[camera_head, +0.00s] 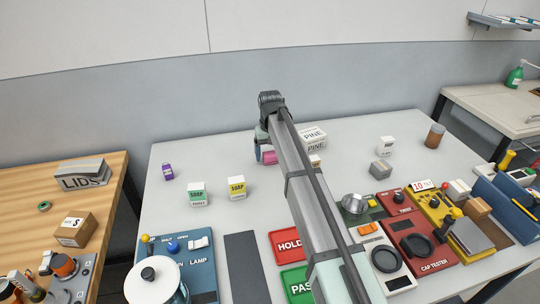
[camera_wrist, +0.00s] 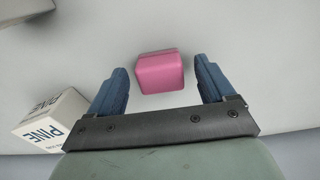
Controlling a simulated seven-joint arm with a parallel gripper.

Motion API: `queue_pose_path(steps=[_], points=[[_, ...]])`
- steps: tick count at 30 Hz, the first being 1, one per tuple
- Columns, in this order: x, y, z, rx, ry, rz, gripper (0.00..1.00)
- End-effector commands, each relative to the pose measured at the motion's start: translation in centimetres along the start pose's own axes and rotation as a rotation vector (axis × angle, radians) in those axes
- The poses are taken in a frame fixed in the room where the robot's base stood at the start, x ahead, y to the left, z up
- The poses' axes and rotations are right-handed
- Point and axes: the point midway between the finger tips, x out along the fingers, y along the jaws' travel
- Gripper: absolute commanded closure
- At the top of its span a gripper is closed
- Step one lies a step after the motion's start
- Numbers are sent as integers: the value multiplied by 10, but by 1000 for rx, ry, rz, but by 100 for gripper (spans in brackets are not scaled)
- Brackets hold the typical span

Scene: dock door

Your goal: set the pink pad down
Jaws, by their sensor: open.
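The pink pad (camera_wrist: 160,72) is a small rounded block on the pale table, near the middle of the wrist view. My gripper (camera_wrist: 161,82) is open, with one blue finger on each side of the pad and a visible gap on both sides. In the head view the pad (camera_head: 269,157) shows beside the end of my arm, partly hidden by it, towards the back of the white table (camera_head: 215,150).
A white PINE box (camera_wrist: 50,122) stands close to my gripper; it also shows in the head view (camera_head: 315,135). Devices and a HOLD sign (camera_head: 287,244) occupy the front.

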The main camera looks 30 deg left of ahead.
Motion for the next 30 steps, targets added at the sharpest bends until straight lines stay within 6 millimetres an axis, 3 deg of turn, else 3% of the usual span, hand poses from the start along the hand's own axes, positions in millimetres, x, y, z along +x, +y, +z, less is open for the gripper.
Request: queue_pose_path(steps=[15, 21, 30], points=[[-90, 0, -1, 0, 1, 0, 18], [-108, 0, -1, 0, 1, 0, 18], [-112, 0, 0, 0, 0, 0, 18]])
